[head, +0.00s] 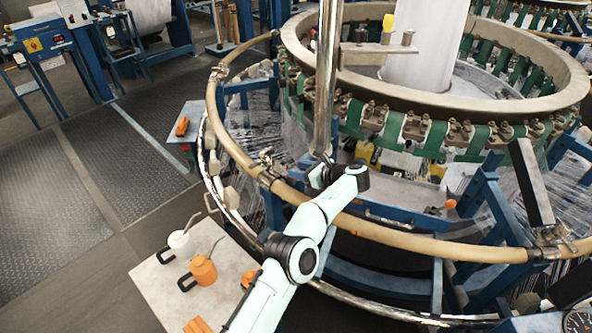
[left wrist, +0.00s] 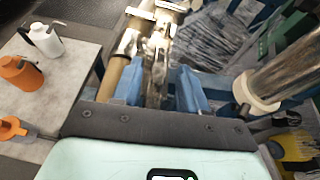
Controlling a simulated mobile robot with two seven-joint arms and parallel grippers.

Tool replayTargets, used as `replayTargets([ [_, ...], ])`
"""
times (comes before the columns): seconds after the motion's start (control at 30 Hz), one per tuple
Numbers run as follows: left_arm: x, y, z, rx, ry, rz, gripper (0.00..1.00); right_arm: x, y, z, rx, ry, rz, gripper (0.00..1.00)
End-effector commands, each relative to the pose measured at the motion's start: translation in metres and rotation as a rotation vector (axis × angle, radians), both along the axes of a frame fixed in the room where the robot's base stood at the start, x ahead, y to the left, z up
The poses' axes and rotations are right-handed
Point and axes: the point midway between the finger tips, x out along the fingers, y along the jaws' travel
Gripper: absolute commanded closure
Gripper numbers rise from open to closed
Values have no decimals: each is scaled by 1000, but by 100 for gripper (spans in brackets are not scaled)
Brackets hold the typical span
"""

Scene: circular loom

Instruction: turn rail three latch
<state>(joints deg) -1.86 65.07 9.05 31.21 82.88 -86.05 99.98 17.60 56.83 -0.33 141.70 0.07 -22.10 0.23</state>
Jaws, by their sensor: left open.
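In the head view a metal latch fitting (head: 266,176) sits on the tan rail (head: 235,150) that rings the loom, left of my arm. In the left wrist view the metal latch fitting (left wrist: 155,42) shows ahead of my left gripper (left wrist: 160,84). Its two blue fingers are apart, with a metal part of the fitting in line between them. I cannot tell whether they touch it. In the head view my left gripper (head: 318,174) is partly hidden by my wrist, just right of the fitting. My right gripper is not in view.
A chrome post (head: 326,85) stands close behind my left gripper. An orange can (head: 203,271) and a white can (head: 181,245) stand on a grey table (head: 150,280) at the lower left. Another rail fitting (head: 552,242) is at the right. Open floor lies left.

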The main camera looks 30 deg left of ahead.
Motion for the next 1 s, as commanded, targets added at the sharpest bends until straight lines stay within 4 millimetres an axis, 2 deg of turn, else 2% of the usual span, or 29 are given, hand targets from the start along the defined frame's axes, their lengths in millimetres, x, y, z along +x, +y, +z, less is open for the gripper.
replayTargets([
  [0.03, -2, -12, 2, -1, 0, -4, 57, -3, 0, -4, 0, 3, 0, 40],
  [0.3, -9, -67, 27, -1, 0, -4, 57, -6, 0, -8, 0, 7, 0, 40],
  [0.5, -13, -94, 39, 0, -1, -2, 57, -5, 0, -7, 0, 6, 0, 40],
  [0.67, -15, -101, 42, 0, 0, 1, 57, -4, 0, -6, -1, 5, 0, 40],
  [1.0, -15, -102, 42, 1, 1, 0, 57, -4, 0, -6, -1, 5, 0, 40],
])
